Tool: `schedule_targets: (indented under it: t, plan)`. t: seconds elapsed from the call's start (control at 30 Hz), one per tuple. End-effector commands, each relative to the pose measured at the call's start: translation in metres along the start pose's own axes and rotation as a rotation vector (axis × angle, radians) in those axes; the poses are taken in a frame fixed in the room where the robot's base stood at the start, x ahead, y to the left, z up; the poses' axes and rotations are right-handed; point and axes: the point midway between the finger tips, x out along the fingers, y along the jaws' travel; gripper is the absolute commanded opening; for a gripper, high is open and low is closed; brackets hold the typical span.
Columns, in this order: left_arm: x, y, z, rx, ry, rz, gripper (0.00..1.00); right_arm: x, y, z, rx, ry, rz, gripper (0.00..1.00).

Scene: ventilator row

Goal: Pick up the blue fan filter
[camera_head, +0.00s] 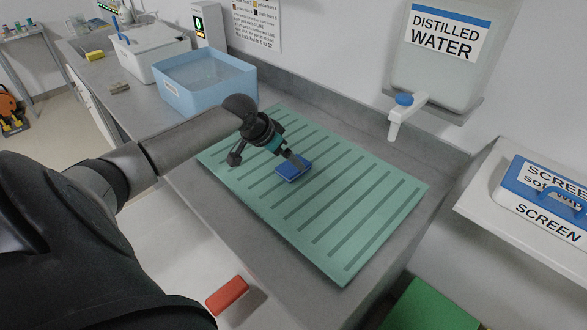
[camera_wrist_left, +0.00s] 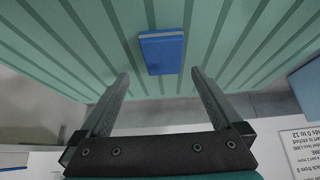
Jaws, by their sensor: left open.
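The blue fan filter (camera_head: 291,170) is a small flat blue block lying on the green ribbed mat (camera_head: 350,262), left of the mat's middle. In the left wrist view the filter (camera_wrist_left: 162,54) has a pale strip along one edge. My left gripper (camera_head: 300,163) is over the filter in the head view and covers part of it. In the left wrist view the left gripper (camera_wrist_left: 160,84) is open, with its two fingers apart and nothing between them. The filter lies beyond the fingertips, roughly in line with the gap. My right gripper is not in view.
A blue open bin (camera_head: 205,84) stands on the counter behind the mat. A red block (camera_head: 227,295) lies below, in front of the counter. The rest of the mat is clear.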

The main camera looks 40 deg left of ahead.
Motion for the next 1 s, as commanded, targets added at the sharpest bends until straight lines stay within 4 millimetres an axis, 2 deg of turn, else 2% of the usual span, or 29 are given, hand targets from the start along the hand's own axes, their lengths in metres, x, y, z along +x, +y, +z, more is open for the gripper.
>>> schedule_targets:
  t: [0.4,0.77,1.0]
  plan:
    - [0.045,-0.005,0.004,-0.003,0.001,0.001,1.00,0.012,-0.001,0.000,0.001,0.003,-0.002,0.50]
    - [0.052,-0.005,0.003,0.000,0.000,-0.001,1.00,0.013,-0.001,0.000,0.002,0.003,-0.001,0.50]
    - [0.052,-0.005,0.004,0.000,-0.001,-0.001,0.74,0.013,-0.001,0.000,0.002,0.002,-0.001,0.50]
